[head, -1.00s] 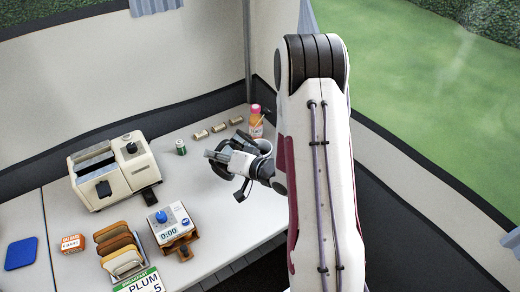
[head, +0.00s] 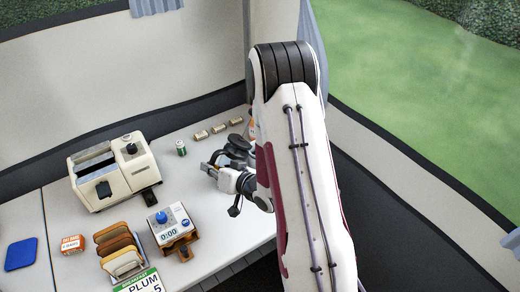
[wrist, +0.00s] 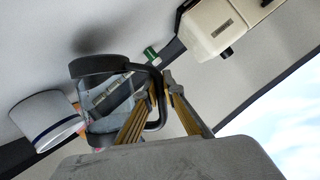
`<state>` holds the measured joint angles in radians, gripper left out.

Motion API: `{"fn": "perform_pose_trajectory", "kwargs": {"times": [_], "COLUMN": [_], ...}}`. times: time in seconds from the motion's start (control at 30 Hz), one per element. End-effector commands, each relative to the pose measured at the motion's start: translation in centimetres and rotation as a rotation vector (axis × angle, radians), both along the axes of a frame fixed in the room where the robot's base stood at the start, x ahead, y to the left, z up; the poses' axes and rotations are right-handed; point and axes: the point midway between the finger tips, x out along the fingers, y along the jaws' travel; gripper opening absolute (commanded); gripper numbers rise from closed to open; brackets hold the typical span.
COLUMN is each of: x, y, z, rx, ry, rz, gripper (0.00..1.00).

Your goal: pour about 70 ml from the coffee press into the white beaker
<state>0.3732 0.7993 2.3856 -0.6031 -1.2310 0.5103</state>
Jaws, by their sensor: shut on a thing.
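My gripper (head: 212,170) is shut on the black handle of the coffee press. In the wrist view its yellow-edged fingers (wrist: 155,100) close around that handle. The coffee press (wrist: 108,92) has a clear glass body between dark bands; its dark parts show in the head view (head: 238,146), partly hidden by my arm. The white beaker (wrist: 45,115), with a blue stripe, is beside the press at the left of the wrist view, apart from my fingers. My arm hides the beaker in the head view. I cannot tell the liquid level, or see any stream.
A cream toaster (head: 118,172) and a green can (head: 181,148) stand left of my gripper. Several small tan cylinders lie at the back. A timer box (head: 168,222), a toast rack (head: 118,247), an orange box (head: 72,244) and a blue pad (head: 20,254) are nearer the front.

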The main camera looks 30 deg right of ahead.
Motion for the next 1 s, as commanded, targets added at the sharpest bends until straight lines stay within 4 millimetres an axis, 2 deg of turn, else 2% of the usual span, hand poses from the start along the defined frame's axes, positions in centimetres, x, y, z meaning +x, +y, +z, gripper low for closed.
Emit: {"fn": "perform_pose_trajectory", "kwargs": {"times": [1.0], "x": [-0.3], "y": [2.4], "z": [-3.6], "rx": [-0.388], "ry": [-0.039], "rz": [0.0], "gripper": [0.0]}}
